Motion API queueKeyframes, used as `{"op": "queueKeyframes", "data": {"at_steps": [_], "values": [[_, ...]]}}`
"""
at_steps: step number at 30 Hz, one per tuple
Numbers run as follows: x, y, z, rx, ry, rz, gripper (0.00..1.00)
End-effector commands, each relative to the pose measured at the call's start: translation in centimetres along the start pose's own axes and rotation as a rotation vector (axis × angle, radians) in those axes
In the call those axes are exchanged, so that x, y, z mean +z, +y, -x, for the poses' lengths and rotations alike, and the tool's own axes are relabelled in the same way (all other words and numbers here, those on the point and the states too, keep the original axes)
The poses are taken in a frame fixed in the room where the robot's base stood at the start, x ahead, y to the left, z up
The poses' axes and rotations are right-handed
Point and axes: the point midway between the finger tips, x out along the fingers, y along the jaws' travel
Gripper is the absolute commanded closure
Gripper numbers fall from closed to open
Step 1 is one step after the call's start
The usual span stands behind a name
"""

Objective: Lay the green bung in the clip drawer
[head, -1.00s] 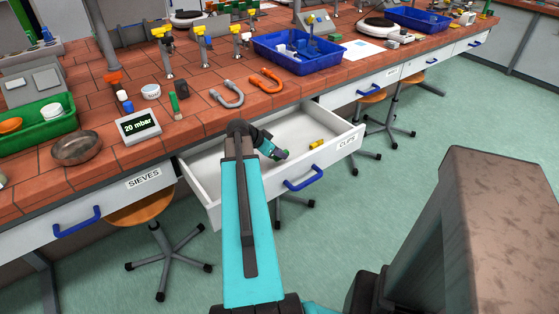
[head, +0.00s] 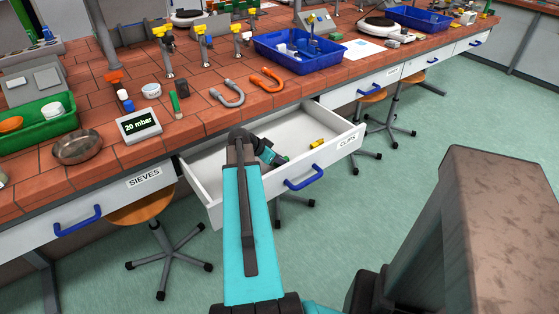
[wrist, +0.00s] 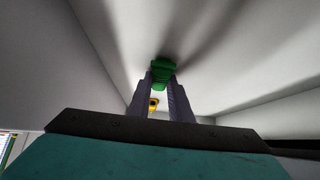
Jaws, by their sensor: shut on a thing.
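The clip drawer (head: 215,190), labelled CLIPS, stands pulled open under the bench, with a white inside and a blue handle (head: 304,178). My gripper (head: 279,158) is inside the drawer's outline in the head view. In the wrist view my gripper (wrist: 161,84) is shut on the green bung (wrist: 162,70), which sits between the fingertips close to the white drawer floor. I cannot tell whether the bung touches the floor. In the head view the bung is barely discernible at the gripper's tip.
A small yellow thing (head: 317,143) lies in the drawer to the right of my gripper; it also shows behind the fingers in the wrist view (wrist: 153,104). The drawer walls stand around the gripper. The closed SIEVES drawer (head: 130,190) is at the left.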

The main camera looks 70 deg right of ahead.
Motion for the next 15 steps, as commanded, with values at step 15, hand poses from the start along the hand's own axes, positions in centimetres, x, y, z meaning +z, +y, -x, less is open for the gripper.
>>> {"op": "queueKeyframes", "data": {"at_steps": [15], "values": [[0.65, 0.23, -0.66, 0.006, -0.008, -0.001, 0.63]]}}
